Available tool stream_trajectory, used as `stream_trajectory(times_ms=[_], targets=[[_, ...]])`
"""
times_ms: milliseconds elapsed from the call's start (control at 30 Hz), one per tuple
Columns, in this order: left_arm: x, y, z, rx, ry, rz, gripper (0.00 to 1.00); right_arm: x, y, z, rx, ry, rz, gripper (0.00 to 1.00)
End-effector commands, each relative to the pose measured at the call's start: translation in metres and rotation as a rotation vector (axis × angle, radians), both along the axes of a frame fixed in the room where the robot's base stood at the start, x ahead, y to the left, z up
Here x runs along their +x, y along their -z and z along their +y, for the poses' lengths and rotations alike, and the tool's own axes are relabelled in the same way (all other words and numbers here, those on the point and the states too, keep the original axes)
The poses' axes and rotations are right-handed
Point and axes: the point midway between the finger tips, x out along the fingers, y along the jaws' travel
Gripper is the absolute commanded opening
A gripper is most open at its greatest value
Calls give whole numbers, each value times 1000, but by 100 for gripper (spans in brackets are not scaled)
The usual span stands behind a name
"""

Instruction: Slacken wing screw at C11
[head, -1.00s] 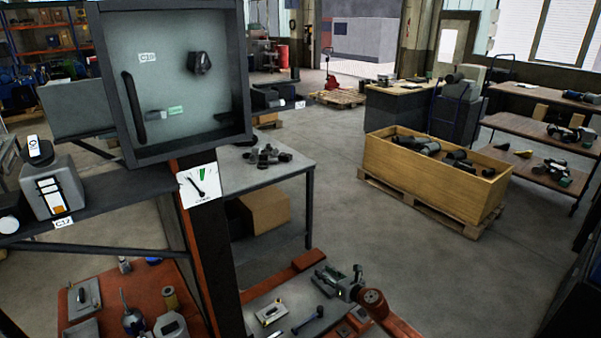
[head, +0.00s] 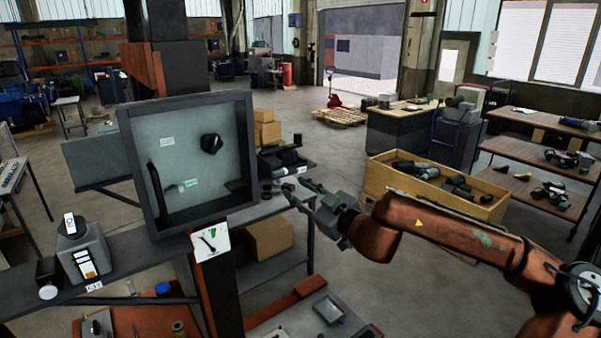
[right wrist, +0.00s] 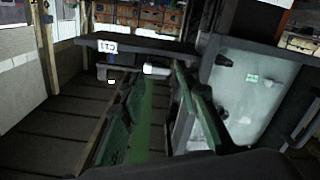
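A dark fixture (head: 283,163) with a small white label (head: 302,169) stands just right of the open-fronted grey cabinet (head: 190,160). In the right wrist view a dark bar carries a label (right wrist: 107,46), upside down, that seems to read C11. Below it a small pale cylinder (right wrist: 157,70) sits on a crosspiece; I cannot tell whether it is the wing screw. My right gripper (head: 293,190) is open and empty, its fingers pointing at the fixture, apart from it. In the right wrist view its green-edged fingers (right wrist: 152,85) are spread below the cylinder. My left gripper is not in view.
The cabinet holds a dark knob (head: 211,143) and a black handle (head: 157,190). A grey device (head: 83,255) stands on the shelf at left. A wooden crate (head: 440,200) stands behind my right arm.

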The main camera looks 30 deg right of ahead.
Motion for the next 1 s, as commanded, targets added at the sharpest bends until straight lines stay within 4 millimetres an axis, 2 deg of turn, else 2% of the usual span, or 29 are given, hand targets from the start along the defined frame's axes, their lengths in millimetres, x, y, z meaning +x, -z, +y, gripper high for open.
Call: stream_trajectory(times_ms=[33, 133, 267, 500, 833, 900, 1000], targets=[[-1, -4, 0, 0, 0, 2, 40, -4, -9, 1, -54, 6, -16, 30], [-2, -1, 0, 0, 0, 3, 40, -6, -15, 1, -71, 12, -31, 30], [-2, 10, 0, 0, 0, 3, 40, -3, -12, 1, 83, 13, -19, 30], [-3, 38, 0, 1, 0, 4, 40, 4, -10, 3, 627, 14, 27, 30], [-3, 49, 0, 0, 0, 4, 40, 15, -14, 4, 1334, 20, 95, 30], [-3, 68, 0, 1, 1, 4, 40, 16, -11, 4, 1468, 20, 103, 30], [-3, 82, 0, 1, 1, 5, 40, 19, -10, 4, 1650, 22, 122, 30]])
